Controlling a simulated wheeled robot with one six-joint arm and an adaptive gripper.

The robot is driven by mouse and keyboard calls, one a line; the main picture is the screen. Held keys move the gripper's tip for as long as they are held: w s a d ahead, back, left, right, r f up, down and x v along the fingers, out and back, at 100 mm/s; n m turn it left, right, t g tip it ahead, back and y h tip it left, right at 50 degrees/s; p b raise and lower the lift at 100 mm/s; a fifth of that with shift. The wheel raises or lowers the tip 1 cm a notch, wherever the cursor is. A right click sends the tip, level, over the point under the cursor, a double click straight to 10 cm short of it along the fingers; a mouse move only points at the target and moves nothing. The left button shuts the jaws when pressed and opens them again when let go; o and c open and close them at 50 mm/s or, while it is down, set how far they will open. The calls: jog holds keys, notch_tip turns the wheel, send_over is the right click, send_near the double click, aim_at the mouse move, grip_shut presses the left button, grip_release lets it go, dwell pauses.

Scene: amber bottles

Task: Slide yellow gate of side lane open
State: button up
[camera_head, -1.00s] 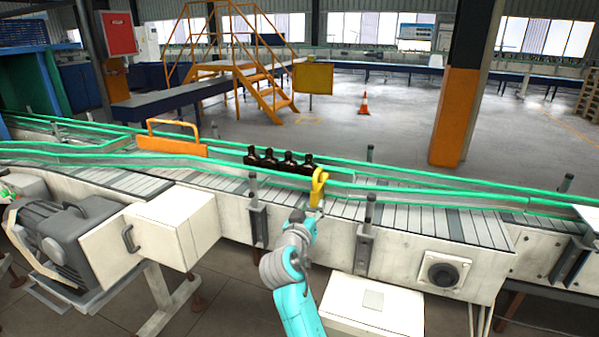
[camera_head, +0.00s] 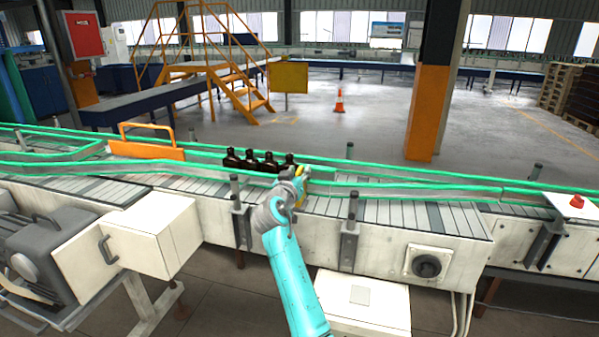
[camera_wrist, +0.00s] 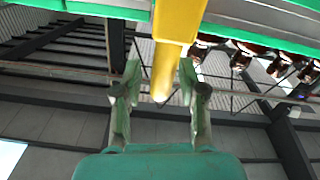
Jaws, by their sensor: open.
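The yellow gate (camera_head: 301,171) sits at the conveyor's green rail, mostly hidden behind my gripper (camera_head: 298,180) in the head view. In the wrist view its yellow bar (camera_wrist: 172,55) hangs down from the top of the picture, with its rounded end between the fingertips. My gripper (camera_wrist: 160,82) is open, one finger on each side of the bar. A gap shows on both sides near the bar's end. Several dark amber bottles (camera_head: 262,160) stand in a row just left of the gate; they also show at upper right in the wrist view (camera_wrist: 240,58).
An orange gate (camera_head: 146,150) with a loop handle crosses the lane further left. Green guide rails (camera_head: 420,184) run along the slatted conveyor (camera_head: 400,209). Posts (camera_head: 350,215) stand at its near edge. A red button box (camera_head: 575,204) is at right.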

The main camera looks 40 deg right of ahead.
jog(key=shift+w+d, duration=0.3)
jog(key=shift+d, duration=0.1)
grip_shut()
jog(key=v, duration=0.6)
jog(key=shift+s, duration=0.3)
jog(key=shift+a, duration=0.1)
grip_release()
